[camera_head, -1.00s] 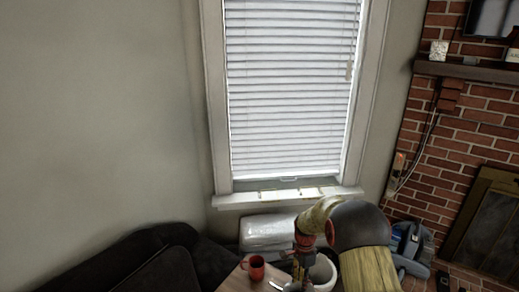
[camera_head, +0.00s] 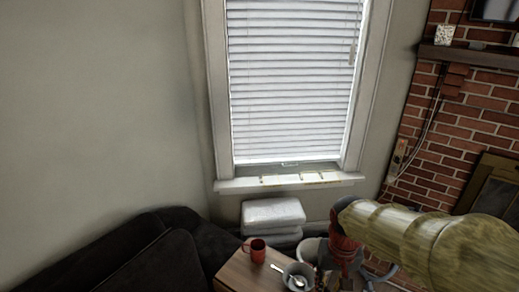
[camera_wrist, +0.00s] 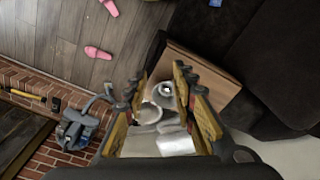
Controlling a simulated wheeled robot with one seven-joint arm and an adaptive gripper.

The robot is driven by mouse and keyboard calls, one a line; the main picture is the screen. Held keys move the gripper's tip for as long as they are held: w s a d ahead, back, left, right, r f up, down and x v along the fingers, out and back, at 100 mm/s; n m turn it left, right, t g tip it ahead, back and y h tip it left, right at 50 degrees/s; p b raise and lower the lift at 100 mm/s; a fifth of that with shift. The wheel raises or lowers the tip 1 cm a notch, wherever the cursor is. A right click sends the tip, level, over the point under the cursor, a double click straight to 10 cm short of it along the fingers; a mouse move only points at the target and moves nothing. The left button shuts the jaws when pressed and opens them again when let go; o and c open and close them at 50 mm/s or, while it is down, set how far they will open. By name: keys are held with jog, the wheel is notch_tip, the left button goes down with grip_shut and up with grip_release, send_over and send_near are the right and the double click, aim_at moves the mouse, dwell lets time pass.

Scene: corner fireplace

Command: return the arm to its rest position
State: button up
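My gripper (camera_wrist: 157,88) is open, with its two yellow-and-black fingers apart and nothing between them in its grasp. It points down above the side of a small wooden table (camera_wrist: 185,62). A grey bowl (camera_head: 300,270) with a spoon sits on the table, near a red mug (camera_head: 257,250). In the wrist view the bowl (camera_wrist: 167,90) shows beyond the fingers.
A white bin (camera_head: 311,246) stands behind the table, and white packages (camera_head: 272,213) are stacked below the window. A dark sofa (camera_head: 150,255) is at left. A brick fireplace (camera_head: 455,130) is at right. Pink slippers (camera_wrist: 97,53) lie on the wood floor.

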jog(key=s+r+t, duration=0.5)
jog(key=s+r, duration=0.6)
jog(key=s, duration=0.1)
jog(key=shift+d+r+n, duration=0.4)
jog(key=shift+d, duration=0.05)
